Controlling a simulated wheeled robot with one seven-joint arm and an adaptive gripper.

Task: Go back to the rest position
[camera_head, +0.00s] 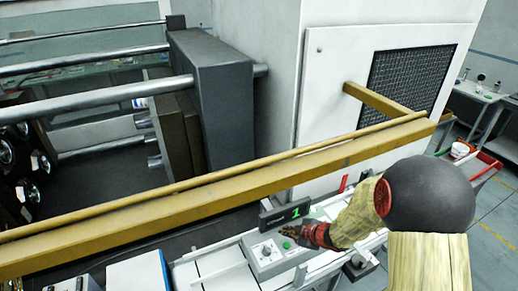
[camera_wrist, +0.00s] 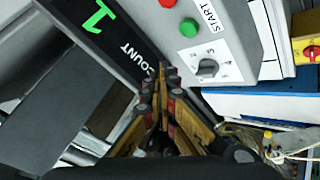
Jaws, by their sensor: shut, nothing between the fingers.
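My gripper (camera_head: 291,231) is shut and empty in the head view, held above the bench by the control box. In the wrist view my gripper (camera_wrist: 162,75) shows its fingertips together, with nothing between them. The grey control box (camera_head: 266,256) stands just left of and below the fingers in the head view. In the wrist view the control box (camera_wrist: 235,30) has a green button, a red button, a START label and a rotary knob. The black counter display (camera_head: 285,213) shows a green 1; it also shows in the wrist view (camera_wrist: 85,35), left of the fingertips.
A long yellow rail (camera_head: 170,209) crosses the head view between my arm and the machine. The white cabinet (camera_head: 335,80) with a dark grille stands behind it. A red and yellow switch (camera_wrist: 311,50) and loose cables (camera_wrist: 270,145) are at the right in the wrist view.

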